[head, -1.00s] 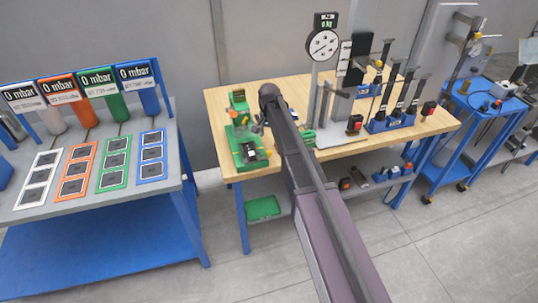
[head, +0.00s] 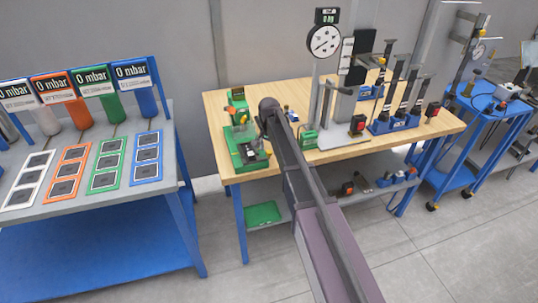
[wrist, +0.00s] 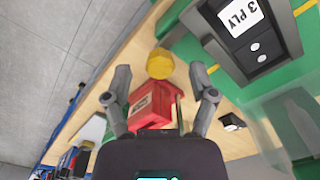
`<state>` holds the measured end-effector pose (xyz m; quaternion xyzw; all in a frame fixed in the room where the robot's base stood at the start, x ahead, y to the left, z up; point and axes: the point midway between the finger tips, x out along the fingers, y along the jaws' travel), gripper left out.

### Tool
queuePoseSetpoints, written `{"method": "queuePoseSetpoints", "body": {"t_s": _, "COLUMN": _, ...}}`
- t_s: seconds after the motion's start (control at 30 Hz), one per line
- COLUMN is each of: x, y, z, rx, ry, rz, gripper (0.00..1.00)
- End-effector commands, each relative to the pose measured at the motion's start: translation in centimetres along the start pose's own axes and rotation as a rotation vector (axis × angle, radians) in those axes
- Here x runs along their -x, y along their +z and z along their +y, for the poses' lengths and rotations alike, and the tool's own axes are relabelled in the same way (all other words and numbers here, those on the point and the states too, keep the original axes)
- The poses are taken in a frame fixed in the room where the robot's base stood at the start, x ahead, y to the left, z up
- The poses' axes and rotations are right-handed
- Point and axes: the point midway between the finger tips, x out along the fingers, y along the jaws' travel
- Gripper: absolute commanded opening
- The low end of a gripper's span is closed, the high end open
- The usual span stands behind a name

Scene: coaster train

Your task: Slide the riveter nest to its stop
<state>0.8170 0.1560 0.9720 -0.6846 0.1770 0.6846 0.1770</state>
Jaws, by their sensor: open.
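The green riveter (head: 237,115) stands at the left end of the wooden bench, with a dark nest (head: 250,153) on its green base. In the wrist view, a dark grey block with a white "3 PLY" label (wrist: 284,28), which looks like the nest, sits on green at the upper right. My gripper (wrist: 160,70) is open, with nothing held. Its fingers are apart and left of the labelled block, not touching it. A yellow knob (wrist: 160,64) shows between the fingertips. In the head view my arm hides the gripper. The nest's stop cannot be made out.
A red block (wrist: 150,105) shows between my fingers, its distance unclear. The wooden bench (head: 340,153) also carries a dial gauge stand (head: 324,40) and blue-based fixtures (head: 395,122). A table with coloured panels (head: 105,165) is at left, a blue cart (head: 490,105) at right.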

Motion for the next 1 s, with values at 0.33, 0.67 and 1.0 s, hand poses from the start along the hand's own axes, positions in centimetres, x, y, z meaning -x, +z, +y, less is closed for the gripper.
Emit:
{"method": "queuePoseSetpoints", "body": {"t_s": 0.33, "x": -0.88, "y": 0.00, "z": 0.00, "rx": 0.000, "ry": 0.000, "rz": 0.000, "gripper": 0.74}}
{"method": "queuePoseSetpoints", "body": {"t_s": 0.67, "x": -0.85, "y": 0.00, "z": 0.00, "rx": 0.000, "ry": 0.000, "rz": 0.000, "gripper": 0.47}}
{"method": "queuePoseSetpoints", "body": {"t_s": 1.0, "x": -0.86, "y": -0.07, "z": -0.07, "rx": 0.000, "ry": 0.000, "rz": 0.000, "gripper": 0.00}}
